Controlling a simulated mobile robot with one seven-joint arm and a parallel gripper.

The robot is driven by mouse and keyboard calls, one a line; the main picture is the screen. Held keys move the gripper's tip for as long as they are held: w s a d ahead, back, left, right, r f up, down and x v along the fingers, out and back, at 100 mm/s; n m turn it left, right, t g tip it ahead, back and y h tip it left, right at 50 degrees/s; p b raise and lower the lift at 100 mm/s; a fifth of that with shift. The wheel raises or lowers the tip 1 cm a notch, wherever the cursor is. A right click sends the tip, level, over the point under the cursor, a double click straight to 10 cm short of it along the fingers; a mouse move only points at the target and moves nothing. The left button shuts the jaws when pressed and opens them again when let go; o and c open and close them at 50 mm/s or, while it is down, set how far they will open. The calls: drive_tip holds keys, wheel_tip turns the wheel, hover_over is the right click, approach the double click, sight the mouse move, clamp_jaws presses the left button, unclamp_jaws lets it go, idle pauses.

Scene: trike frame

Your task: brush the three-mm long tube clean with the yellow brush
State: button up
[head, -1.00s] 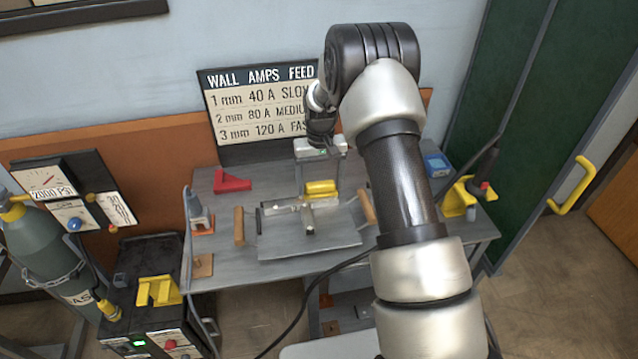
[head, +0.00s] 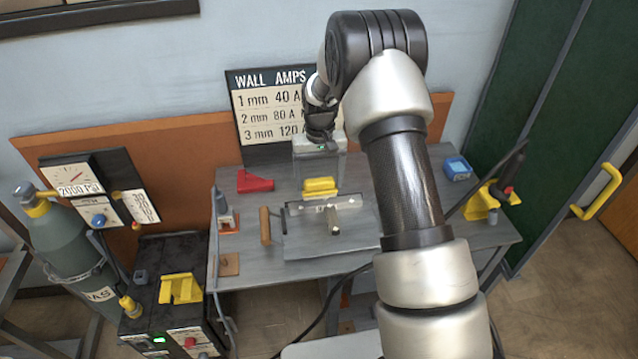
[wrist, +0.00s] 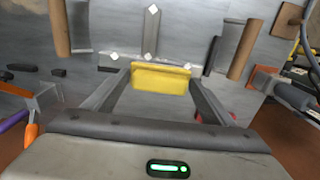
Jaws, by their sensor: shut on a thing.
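My gripper (wrist: 160,95) is shut on the yellow brush (wrist: 160,78), which spans between its two fingers. In the head view the yellow brush (head: 320,187) is just behind a long grey tube (head: 310,204) on a grey tray. A shorter tube (head: 334,222) meets it in a T, and it also shows in the wrist view (wrist: 152,35). The brush is left of this joint in the head view and hides part of the long tube in the wrist view. Whether the bristles touch the tube, I cannot tell. No wall thickness can be read on the tubes.
The tray (head: 300,245) has a wooden handle (head: 265,226) at its left. A red block (head: 254,182), a torch-like tool on a stand (head: 225,215), a blue box (head: 458,168) and a yellow holder (head: 482,205) stand on the bench. A sign (head: 268,110) stands behind.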

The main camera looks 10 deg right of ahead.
drive_tip(key=shift+r+p, duration=1.25)
drive_tip(key=shift+r, duration=1.35)
